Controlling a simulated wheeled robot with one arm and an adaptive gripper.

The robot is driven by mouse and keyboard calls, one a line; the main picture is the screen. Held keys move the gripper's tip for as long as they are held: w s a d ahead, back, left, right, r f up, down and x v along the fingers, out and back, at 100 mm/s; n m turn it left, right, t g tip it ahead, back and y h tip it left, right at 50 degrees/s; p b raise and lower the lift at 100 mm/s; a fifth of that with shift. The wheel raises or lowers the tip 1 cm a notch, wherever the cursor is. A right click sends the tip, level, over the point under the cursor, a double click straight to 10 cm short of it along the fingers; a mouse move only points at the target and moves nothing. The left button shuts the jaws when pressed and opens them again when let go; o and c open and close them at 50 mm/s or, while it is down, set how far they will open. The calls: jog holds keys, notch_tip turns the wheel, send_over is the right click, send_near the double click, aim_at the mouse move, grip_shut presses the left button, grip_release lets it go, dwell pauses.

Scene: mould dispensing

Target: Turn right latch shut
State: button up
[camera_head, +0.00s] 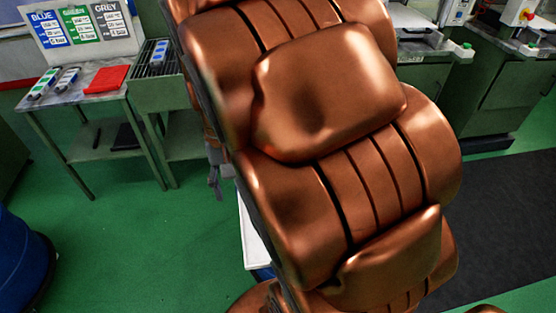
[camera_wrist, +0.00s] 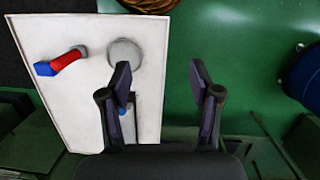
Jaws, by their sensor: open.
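My gripper (camera_wrist: 160,80) is open and empty in the wrist view, its two dark fingers apart. Its left finger overlaps a white tabletop or panel (camera_wrist: 62,105), and its right finger is over the green floor. On the white surface lie a red and blue item (camera_wrist: 60,62) and a round grey disc (camera_wrist: 124,53). A partly hidden dark item with some blue shows behind the left finger. I cannot make out a right latch in either view. In the head view my copper-coloured arm blocks the middle, and my gripper is not visible there.
In the head view a table (camera_head: 84,90) at left holds a red cloth (camera_head: 106,79), handheld devices and a BLUE, GREEN, GREY sign (camera_head: 84,27). A blue barrel (camera_head: 22,262) stands at lower left. Green machines (camera_head: 505,85) line the back right. Green floor lies open at lower left.

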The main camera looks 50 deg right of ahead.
jog(key=w+d+f+m+y, duration=0.1)
jog(key=w+d+f+m, duration=0.1)
jog(key=w+d, duration=0.35)
jog(key=w+d+f+m, duration=0.2)
jog(key=d+m, duration=0.1)
jog(key=d, duration=0.5)
jog(key=w+d+f+m+y, duration=0.1)
jog(key=w+d+f+m, duration=0.1)
jog(key=w+d+f, duration=0.3)
jog(key=d+f+m+t+y+b, duration=0.1)
jog(key=d+f+m, duration=0.15)
jog(key=d, duration=0.25)
jog(key=d+f+m+y, duration=0.1)
jog(key=d+f, duration=0.3)
jog(key=d, duration=0.2)
jog(key=shift+n, duration=0.25)
jog(key=shift+w+p+x, duration=0.15)
jog(key=shift+p+x, duration=0.4)
jog(key=shift+x, duration=1.25)
jog(key=shift+w+p+x, duration=0.15)
jog(key=shift+p+x, duration=0.35)
jog(key=shift+x, duration=1.3)
jog(key=c, duration=1.1)
